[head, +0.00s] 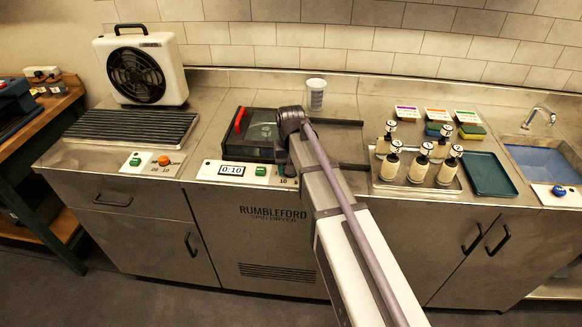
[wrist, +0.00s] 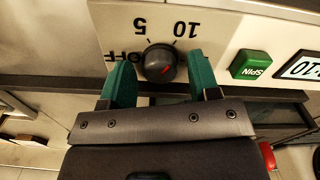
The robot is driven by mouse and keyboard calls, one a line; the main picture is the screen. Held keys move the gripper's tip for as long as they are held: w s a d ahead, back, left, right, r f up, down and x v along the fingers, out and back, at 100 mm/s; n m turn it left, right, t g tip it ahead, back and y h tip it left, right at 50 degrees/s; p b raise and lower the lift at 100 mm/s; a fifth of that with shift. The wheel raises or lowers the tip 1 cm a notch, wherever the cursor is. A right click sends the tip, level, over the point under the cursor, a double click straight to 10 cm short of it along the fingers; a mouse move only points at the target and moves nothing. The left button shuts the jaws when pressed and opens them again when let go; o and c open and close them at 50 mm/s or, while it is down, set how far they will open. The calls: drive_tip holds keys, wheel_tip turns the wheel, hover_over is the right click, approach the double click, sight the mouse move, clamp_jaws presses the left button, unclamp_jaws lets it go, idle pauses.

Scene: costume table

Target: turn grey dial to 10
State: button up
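The grey dial (wrist: 158,62) is on the pale control panel in the wrist view, where the printing appears upside down. Its labels read OFF, 5 and 10. A small red mark shows on the dial's lower right in that view; which label it lines up with is hard to tell. My gripper (wrist: 159,66) is open, with one green finger on each side of the dial and narrow gaps visible. Contact cannot be judged. In the head view my gripper (head: 284,163) is at the panel's right end and hides the dial.
The display (head: 231,170) reads 0:10 beside the green SPIN button (head: 261,171). Behind them is the spin dryer's dark lid (head: 263,131) with a red handle (head: 239,119). A cup (head: 315,94) stands behind my arm. Several pump bottles (head: 420,163) stand to the right.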

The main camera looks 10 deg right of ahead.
drive_tip(key=shift+r, duration=0.1)
wheel_tip(320, 180, up, 11)
drive_tip(key=p, duration=1.1)
drive_tip(key=shift+f, duration=0.2)
drive_tip(key=s+n, duration=0.1)
drive_tip(key=s, duration=1.8)
drive_tip(key=shift+s, duration=0.15)
